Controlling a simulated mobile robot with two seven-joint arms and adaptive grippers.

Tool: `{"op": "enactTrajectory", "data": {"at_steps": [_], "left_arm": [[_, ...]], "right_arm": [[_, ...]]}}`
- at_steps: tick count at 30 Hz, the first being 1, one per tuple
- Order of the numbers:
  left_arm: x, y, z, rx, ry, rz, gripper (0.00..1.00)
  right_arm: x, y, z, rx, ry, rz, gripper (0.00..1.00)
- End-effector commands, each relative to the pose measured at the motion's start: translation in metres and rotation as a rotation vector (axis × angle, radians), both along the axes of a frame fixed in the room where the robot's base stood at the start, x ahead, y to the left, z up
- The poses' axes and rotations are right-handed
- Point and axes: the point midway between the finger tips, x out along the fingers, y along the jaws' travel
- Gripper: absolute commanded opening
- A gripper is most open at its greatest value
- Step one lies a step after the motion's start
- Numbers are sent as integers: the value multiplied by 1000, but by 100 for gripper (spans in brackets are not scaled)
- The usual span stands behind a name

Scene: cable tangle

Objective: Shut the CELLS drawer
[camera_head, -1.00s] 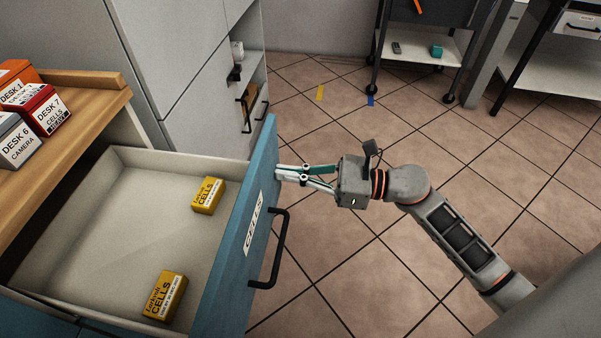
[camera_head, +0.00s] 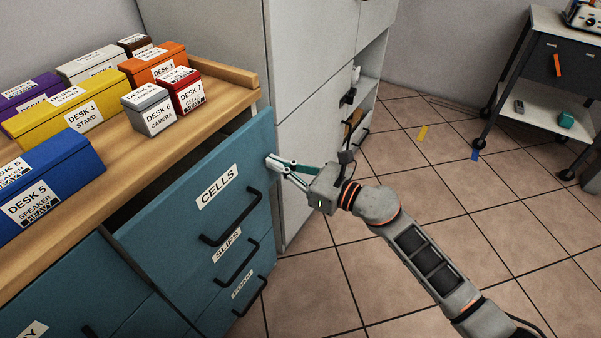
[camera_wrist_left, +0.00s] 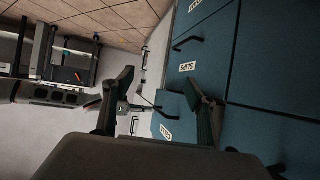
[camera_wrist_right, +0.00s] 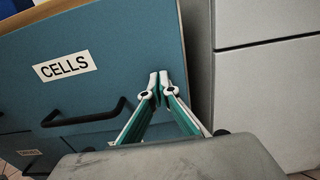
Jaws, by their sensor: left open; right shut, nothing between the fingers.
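The CELLS drawer (camera_head: 180,210) has a blue-green front with a white label and a black bar handle (camera_head: 231,221). In the head view it stands partly out of the cabinet, with a dark gap behind its top edge at the left. My right gripper (camera_head: 270,162) is shut and empty, its fingertips against or very near the right end of the drawer front. In the right wrist view the closed fingertips (camera_wrist_right: 158,78) lie over the front's right edge. My left gripper (camera_wrist_left: 165,85) shows only in its own wrist view, open, with drawer fronts beyond it. The drawer's inside is hidden.
Several labelled boxes, such as the blue DESK 5 box (camera_head: 45,180), stand on the wooden top (camera_head: 215,110). The SLIPS drawer (camera_head: 225,262) is below. A grey cabinet (camera_head: 310,100) stands close at the right.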

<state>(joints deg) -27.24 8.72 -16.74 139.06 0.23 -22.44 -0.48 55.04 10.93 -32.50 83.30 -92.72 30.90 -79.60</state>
Motion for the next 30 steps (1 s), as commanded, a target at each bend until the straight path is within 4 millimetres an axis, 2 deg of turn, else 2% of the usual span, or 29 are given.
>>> {"op": "enactTrajectory", "data": {"at_steps": [6, 12, 30], "left_arm": [[2, -9, 4, -36, -3, 8, 57], [7, -9, 8, -42, -18, 12, 57], [5, -10, 8, -45, -14, 11, 57]], "right_arm": [[19, 29, -3, 1, 3, 0, 0], [27, 40, -1, -1, 1, 0, 0], [29, 42, 3, -1, -4, -1, 0]]}}
